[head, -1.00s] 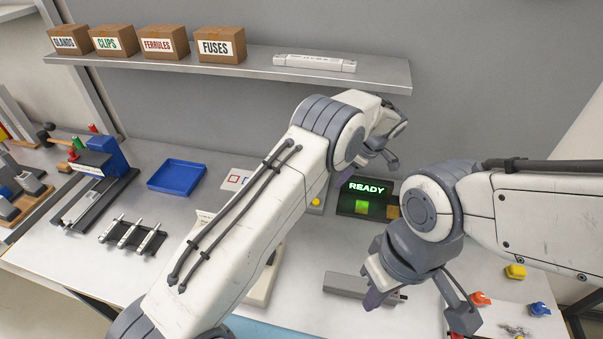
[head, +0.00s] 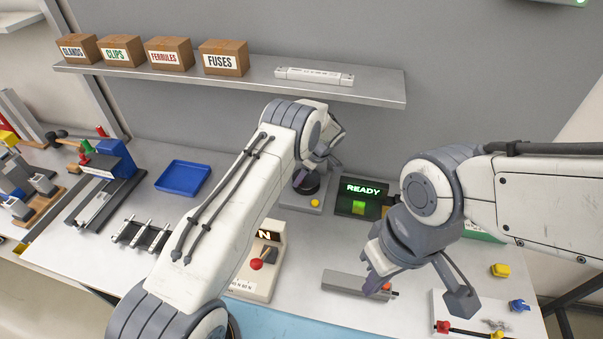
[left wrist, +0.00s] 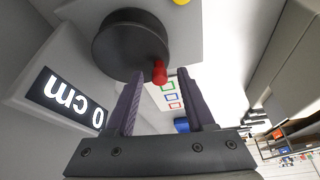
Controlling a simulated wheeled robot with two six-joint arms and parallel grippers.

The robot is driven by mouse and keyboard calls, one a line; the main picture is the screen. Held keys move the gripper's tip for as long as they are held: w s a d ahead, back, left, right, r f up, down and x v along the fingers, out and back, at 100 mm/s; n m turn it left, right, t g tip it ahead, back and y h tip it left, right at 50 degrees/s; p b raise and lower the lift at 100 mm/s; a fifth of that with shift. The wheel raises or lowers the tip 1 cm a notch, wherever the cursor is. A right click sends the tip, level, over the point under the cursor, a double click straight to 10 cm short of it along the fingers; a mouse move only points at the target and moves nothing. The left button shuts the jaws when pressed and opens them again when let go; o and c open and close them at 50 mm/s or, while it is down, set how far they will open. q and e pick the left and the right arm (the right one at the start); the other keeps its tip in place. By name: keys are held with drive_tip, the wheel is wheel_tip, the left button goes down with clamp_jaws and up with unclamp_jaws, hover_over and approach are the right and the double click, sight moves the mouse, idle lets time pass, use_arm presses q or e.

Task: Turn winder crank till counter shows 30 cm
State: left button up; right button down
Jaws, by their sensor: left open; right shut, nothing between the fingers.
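The winder's black round crank wheel (left wrist: 133,45) with its red knob (left wrist: 159,70) fills the top of the left wrist view. Its counter (left wrist: 70,100) appears upside down there and reads "0 cm"; any digit before the 0 may be hidden by a finger. In the head view the dark wheel (head: 307,183) is partly behind my left gripper (head: 325,165). That gripper is open, its fingertips (left wrist: 161,76) on either side of the red knob; contact cannot be told. My right gripper (head: 374,288) is shut and empty, above a grey bar-shaped device (head: 345,283).
A screen (head: 360,200) reads "READY" right of the winder. A beige device with a red lever (head: 256,264) stands in front, beside my left arm. A blue tray (head: 183,177) and a rack of rods (head: 138,236) lie left. A shelf (head: 330,88) with boxes hangs above.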

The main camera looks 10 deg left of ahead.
use_arm(q)
drive_tip(key=shift+f, duration=0.2)
drive_tip(key=shift+c, duration=0.3)
clamp_jaws()
